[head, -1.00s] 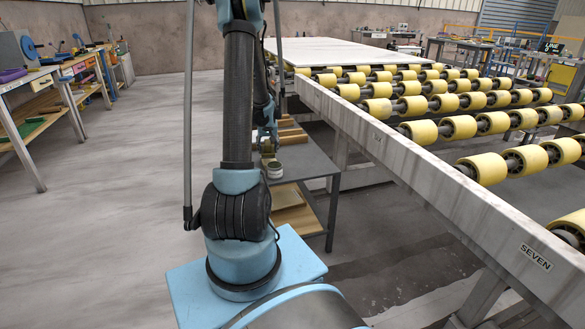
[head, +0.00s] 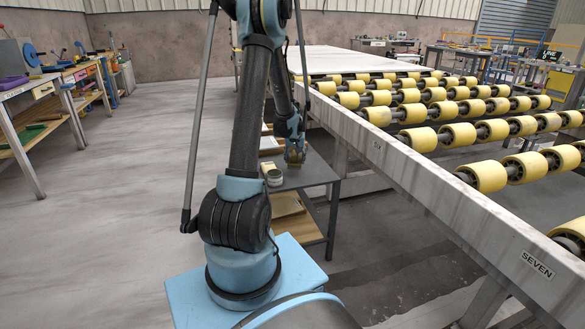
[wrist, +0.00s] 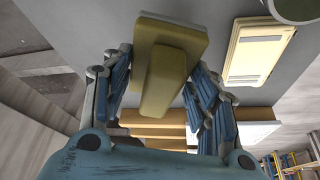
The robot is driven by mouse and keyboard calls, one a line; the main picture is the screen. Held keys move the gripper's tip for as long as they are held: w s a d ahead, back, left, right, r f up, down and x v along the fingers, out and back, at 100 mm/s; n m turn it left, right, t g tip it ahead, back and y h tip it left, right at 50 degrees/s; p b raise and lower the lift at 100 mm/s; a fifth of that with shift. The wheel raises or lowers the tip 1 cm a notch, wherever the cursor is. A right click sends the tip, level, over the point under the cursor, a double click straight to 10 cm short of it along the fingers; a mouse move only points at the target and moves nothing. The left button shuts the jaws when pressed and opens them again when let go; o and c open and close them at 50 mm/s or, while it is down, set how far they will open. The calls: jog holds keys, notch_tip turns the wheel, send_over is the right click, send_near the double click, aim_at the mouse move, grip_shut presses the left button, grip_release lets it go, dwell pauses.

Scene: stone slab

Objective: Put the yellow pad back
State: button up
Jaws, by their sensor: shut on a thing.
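The yellow pad (wrist: 182,36) is a dull olive-yellow slab with a raised block-like grip. In the wrist view it sits between the blue fingers of my gripper (wrist: 163,85), which is shut on the grip. In the head view my gripper (head: 294,156) is over the grey side table (head: 318,170), to the right of a small round tin (head: 274,177); the pad is hardly discernible there. The grey tabletop shows beyond the pad in the wrist view, but I cannot tell whether the pad touches it.
A cream panel (wrist: 258,50) lies right of the pad in the wrist view, with brown wooden pieces (wrist: 180,131) below. The tin's dark round top (wrist: 294,8) is at the upper right. The roller conveyor's long beam (head: 400,165) runs close along the side table's right.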

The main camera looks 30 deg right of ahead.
aim_at(295, 165)
jog(key=shift+f, duration=2.15)
jog(key=o, duration=1.3)
